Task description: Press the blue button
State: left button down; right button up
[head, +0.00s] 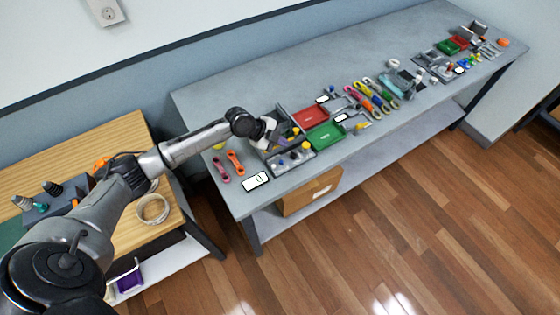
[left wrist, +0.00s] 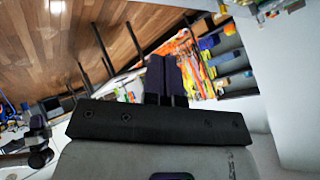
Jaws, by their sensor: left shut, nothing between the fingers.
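My left arm reaches from the left over the near end of the grey bench (head: 215,105) in the head view. Its gripper (head: 275,138) is over a grey panel (head: 292,162) with small yellow and dark parts. A blue button cannot be made out for certain; the parts there are tiny and partly hidden by the gripper. In the left wrist view the dark fingers of my left gripper (left wrist: 165,80) are together, with nothing between them. My right gripper is not in view.
A red tray (head: 310,117) and a green tray (head: 324,135) lie right of the gripper. A white labelled card (head: 256,181) and orange and pink straps (head: 235,162) lie at the near end. A wooden table (head: 90,140) stands at left. Several coloured items line the bench further right.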

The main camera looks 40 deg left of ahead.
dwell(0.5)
pick_arm(q)
jog(key=shift+f, duration=0.1)
jog(key=b, duration=0.5)
send_over(281, 163)
notch_tip(281, 163, down, 7)
jog(key=shift+f, duration=0.2)
jog(key=shift+f+b, duration=0.65)
dwell(0.5)
dwell(0.7)
